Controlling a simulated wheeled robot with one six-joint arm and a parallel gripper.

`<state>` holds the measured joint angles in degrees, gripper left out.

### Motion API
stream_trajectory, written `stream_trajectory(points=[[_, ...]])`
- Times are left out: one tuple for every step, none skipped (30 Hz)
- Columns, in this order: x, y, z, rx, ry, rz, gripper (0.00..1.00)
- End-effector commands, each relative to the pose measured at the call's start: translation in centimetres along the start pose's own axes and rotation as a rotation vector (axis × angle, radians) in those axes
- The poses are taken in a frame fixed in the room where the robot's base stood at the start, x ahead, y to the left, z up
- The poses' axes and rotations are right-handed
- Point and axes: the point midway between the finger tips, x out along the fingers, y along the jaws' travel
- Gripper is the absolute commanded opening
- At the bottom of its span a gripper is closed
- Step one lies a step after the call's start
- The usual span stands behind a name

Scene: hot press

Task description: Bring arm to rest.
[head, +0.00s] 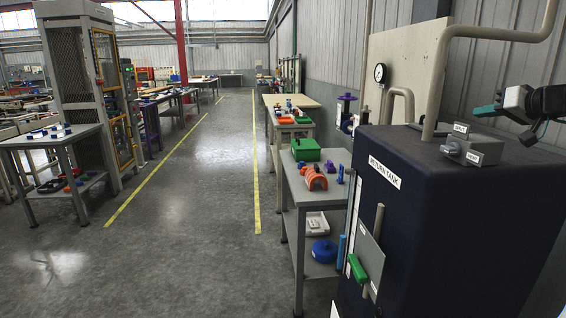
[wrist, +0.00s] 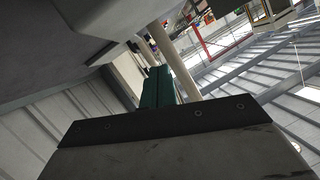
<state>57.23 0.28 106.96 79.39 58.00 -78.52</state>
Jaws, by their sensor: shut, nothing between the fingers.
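My gripper (head: 486,111) shows at the right edge of the head view, above the dark blue return tank (head: 480,220). Its teal fingers point left and are shut together with nothing between them. The fingers also show in the wrist view (wrist: 157,87), closed in front of the dark gripper body. The gripper is apart from the grey control box (head: 465,150) on top of the tank, slightly above and to the right of it. Most of my arm is outside the head view.
A beige pipe (head: 436,90) rises from the tank close to the left of my gripper. A pressure gauge (head: 380,73) sits on a pale panel (head: 405,60) behind. A grey cart (head: 318,195) with coloured parts stands left of the tank. The aisle floor (head: 200,200) is clear.

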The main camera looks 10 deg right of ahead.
Motion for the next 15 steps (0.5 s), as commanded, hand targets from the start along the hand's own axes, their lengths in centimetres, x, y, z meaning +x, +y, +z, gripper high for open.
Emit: stream_trajectory(points=[[0.4, -1.4, 0.6, 0.001, -0.025, -0.017, 0.00], [0.7, -2.2, 1.0, 0.004, -0.042, -0.027, 0.00], [1.0, -3.4, 1.6, 0.007, -0.067, -0.040, 0.00], [1.2, -4.3, 2.2, 0.009, -0.088, -0.050, 0.00], [1.4, -5.3, 2.7, 0.012, -0.108, -0.060, 0.00], [1.6, -6.6, 3.5, 0.015, -0.138, -0.074, 0.00], [1.8, -7.7, 4.2, 0.017, -0.163, -0.084, 0.00], [1.9, -8.8, 4.8, 0.020, -0.189, -0.094, 0.00], [2.1, -10.4, 6.0, 0.023, -0.229, -0.109, 0.00], [2.1, -11.8, 6.9, 0.025, -0.262, -0.121, 0.00], [2.1, -13.3, 7.9, 0.027, -0.299, -0.132, 0.00], [2.0, -15.3, 9.5, 0.027, -0.354, -0.145, 0.00], [1.8, -17.0, 10.9, 0.028, -0.400, -0.154, 0.00], [1.4, -18.7, 12.4, 0.025, -0.450, -0.161, 0.00], [0.8, -20.9, 14.5, 0.022, -0.520, -0.168, 0.00]])
